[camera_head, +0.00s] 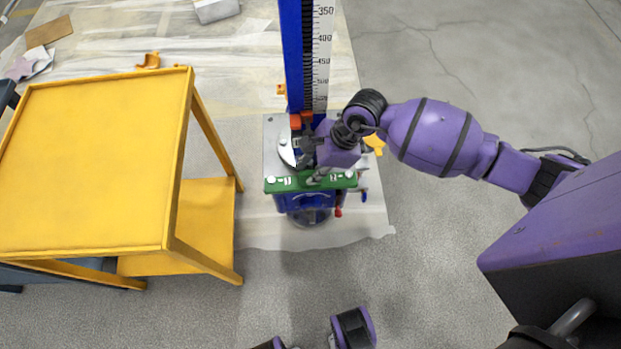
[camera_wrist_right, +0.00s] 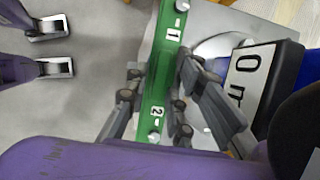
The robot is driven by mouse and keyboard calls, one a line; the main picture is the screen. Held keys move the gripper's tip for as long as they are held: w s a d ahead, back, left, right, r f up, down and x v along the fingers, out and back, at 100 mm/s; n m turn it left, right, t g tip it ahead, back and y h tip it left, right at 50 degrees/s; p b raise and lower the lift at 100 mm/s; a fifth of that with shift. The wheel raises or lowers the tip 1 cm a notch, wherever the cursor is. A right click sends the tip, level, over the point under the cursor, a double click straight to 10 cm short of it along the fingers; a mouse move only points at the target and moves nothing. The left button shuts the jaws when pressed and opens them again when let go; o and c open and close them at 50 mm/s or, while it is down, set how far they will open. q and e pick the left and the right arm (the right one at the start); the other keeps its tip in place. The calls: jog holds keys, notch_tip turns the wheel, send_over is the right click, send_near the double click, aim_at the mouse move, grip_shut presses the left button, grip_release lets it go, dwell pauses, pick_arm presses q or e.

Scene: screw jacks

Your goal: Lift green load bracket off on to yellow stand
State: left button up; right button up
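The green load bracket (camera_head: 311,181), a flat bar marked 1 and 2, lies across the front of the blue screw jack (camera_head: 292,60), at the foot of its tall scale. In the right wrist view the bracket (camera_wrist_right: 160,75) runs between the fingers of my right gripper (camera_wrist_right: 157,85). The fingers stand on both sides of it, with a small gap showing on the left. My right gripper (camera_head: 315,172) partly hides the jack's top plate in the head view. The yellow stand (camera_head: 90,160) is at the left, with a bare top.
A lower yellow shelf (camera_head: 205,220) is on the stand's right side. A white sheet (camera_head: 345,225) lies under the jack. Small orange parts (camera_head: 150,60) and a grey block (camera_head: 215,10) lie behind.

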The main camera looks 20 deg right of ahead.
jog(key=shift+x, duration=1.1)
jog(key=shift+w+f, duration=0.1)
grip_shut()
pick_arm(q)
jog(key=shift+w+r, duration=0.1)
jog(key=shift+w, duration=0.35)
pick_arm(e)
jog(key=shift+w, duration=0.1)
pick_arm(q)
jog(key=shift+s+a, duration=0.1)
jog(key=shift+s, duration=0.05)
pick_arm(e)
jog(key=shift+r, duration=0.2)
